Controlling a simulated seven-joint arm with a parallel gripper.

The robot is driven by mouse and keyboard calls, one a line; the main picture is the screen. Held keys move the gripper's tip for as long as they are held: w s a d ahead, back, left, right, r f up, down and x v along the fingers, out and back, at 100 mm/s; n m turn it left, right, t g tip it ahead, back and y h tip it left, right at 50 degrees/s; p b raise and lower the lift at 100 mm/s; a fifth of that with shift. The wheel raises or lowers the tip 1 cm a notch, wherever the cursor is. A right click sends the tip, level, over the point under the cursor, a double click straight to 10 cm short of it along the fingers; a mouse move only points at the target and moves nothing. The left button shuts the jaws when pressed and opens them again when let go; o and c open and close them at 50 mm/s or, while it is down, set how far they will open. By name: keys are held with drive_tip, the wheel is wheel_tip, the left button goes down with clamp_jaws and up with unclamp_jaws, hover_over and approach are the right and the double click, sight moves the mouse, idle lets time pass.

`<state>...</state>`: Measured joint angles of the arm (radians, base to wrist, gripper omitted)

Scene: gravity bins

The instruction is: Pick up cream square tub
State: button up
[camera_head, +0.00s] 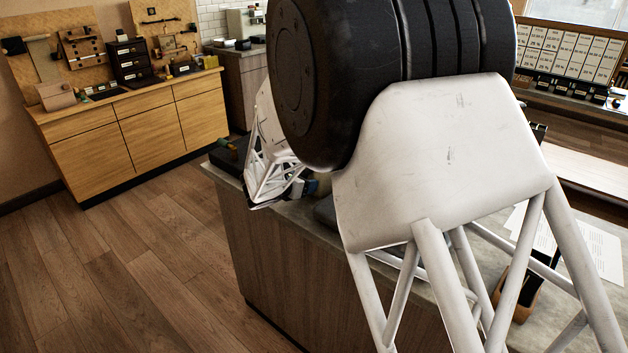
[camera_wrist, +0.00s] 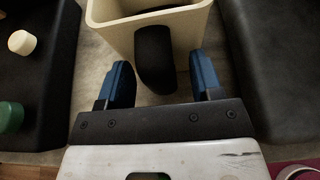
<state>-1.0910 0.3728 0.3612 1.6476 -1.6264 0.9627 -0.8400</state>
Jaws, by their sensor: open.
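The cream square tub (camera_wrist: 112,38) shows at the top of the wrist view, open side up, its top cut off by the frame. Its inside looks dark. A dark rounded shape (camera_wrist: 155,65) covers the middle of its near wall; I cannot tell what it is. My gripper (camera_wrist: 162,75) is open, its two blue-padded fingers apart and pointing at the tub's near side. Nothing is held between them. I cannot tell whether they touch the tub. In the head view my own arm blocks most of the counter, and I cannot make out the tub.
Black bins stand left (camera_wrist: 45,65) and right (camera_wrist: 275,75) of the tub. The left one holds a cream round piece (camera_wrist: 20,42) and a green one (camera_wrist: 11,116). A narrow grey strip separates tub and bins. Papers (camera_head: 590,245) lie on the counter at right.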

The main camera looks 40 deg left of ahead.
idle(0.5)
clamp_jaws()
